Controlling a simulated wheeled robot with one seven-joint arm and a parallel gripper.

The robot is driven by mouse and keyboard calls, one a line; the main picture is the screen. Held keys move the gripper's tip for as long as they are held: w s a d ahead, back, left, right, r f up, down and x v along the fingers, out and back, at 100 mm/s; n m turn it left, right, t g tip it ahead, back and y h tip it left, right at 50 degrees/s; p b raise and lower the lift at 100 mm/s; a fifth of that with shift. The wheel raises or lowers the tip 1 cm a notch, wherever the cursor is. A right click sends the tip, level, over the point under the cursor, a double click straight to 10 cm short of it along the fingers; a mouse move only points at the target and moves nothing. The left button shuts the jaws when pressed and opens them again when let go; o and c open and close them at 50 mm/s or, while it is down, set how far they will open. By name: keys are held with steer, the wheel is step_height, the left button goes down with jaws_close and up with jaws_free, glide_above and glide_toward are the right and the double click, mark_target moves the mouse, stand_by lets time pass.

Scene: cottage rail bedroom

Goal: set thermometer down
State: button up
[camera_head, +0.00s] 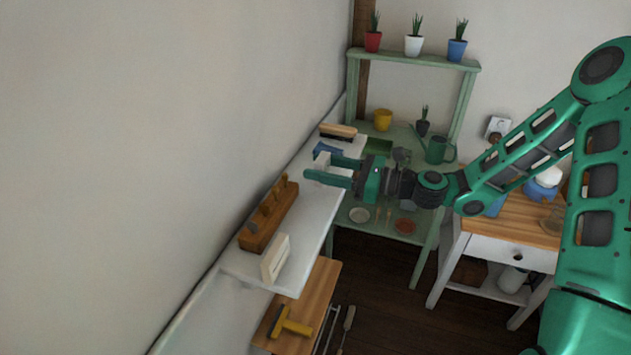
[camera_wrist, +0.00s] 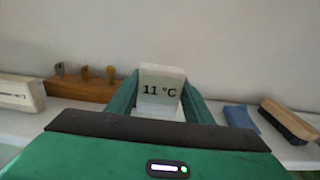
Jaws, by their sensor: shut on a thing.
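The thermometer (camera_wrist: 161,90) is a small white block reading "11 °C", upright between my fingers in the wrist view. In the head view it is a pale block (camera_head: 321,160), partly hidden by my green fingers. My gripper (camera_head: 324,170) is shut on it over the white wall shelf (camera_head: 314,222). The shelf also shows in the wrist view (camera_wrist: 75,113). I cannot tell whether the thermometer's base touches the shelf.
On the shelf, a wooden block with pegs (camera_head: 268,217) and a white box (camera_head: 275,258) stand nearer. A blue cloth (camera_wrist: 240,118) and a brush (camera_wrist: 288,121) lie on the other side. A green plant stand (camera_head: 355,75) is behind. Bare shelf lies between block and cloth.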

steer(key=shift+f, duration=2)
steer(key=shift+f, duration=0.1)
steer(key=o, duration=1)
steer(key=v, duration=1.2)
